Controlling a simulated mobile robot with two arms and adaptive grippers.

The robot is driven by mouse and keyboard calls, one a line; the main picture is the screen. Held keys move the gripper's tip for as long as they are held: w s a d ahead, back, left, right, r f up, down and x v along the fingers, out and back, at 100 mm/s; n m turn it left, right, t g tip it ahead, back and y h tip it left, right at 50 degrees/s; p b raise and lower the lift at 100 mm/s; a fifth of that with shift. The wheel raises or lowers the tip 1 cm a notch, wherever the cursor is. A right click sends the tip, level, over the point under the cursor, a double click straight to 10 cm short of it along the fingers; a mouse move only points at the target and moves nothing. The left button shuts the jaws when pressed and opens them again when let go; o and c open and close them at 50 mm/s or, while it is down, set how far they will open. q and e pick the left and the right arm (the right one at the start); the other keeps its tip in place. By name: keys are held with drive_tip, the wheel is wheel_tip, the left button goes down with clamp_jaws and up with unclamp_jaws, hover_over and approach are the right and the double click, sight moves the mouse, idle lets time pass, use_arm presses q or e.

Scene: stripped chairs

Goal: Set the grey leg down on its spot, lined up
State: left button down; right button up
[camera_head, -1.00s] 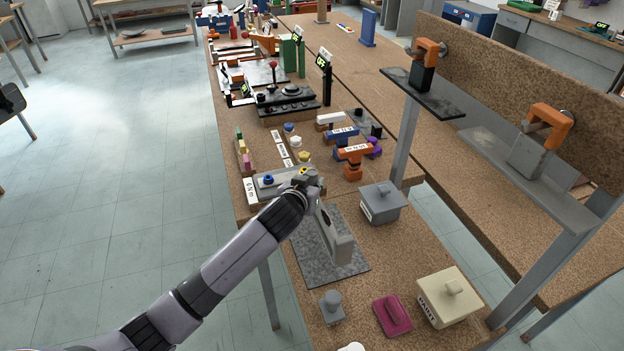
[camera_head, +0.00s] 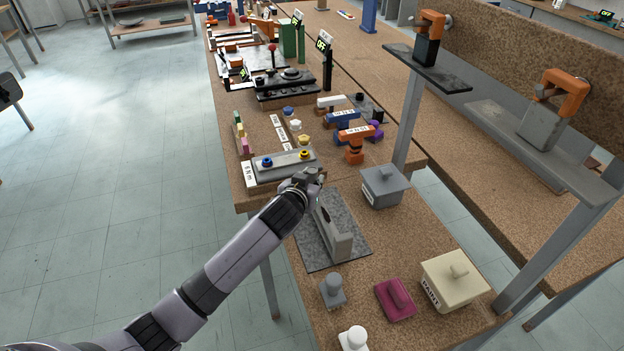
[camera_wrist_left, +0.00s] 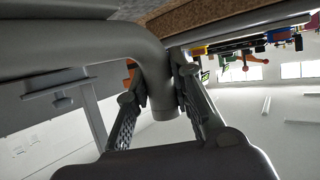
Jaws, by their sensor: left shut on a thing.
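The grey leg (camera_head: 341,244) is a pale grey bar with a broader near end. It shows over the dark speckled mat (camera_head: 358,246); I cannot tell whether it touches the mat. My left gripper (camera_head: 312,180) is at the leg's far end, and hides that end in the head view. In the left wrist view the grey leg (camera_wrist_left: 148,45) bends, and its short round end sits between the two fingers of my left gripper (camera_wrist_left: 160,100), which is shut on it. My right gripper is not in view.
A grey lidded box (camera_head: 385,186), cream box (camera_head: 455,280), magenta block (camera_head: 395,299), grey knobbed piece (camera_head: 332,291) and white knobbed piece (camera_head: 353,338) stand around the mat. A grey strip with coloured knobs (camera_head: 285,165) lies beyond the gripper. A shelf post (camera_head: 408,125) rises at right.

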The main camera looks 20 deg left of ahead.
use_arm(q)
drive_tip(key=shift+f+b, duration=0.35)
drive_tip(key=shift+f, duration=0.15)
idle(0.3)
drive_tip(key=c, duration=1.4)
unclamp_jaws()
drive_tip(key=shift+c, duration=0.2)
drive_tip(key=shift+o, duration=0.5)
drive_tip(key=shift+f, duration=0.1)
drive_tip(key=shift+s, duration=0.15)
drive_tip(key=v, duration=1.1)
drive_tip(key=shift+s+r, duration=0.25)
drive_tip(key=shift+s, duration=0.1)
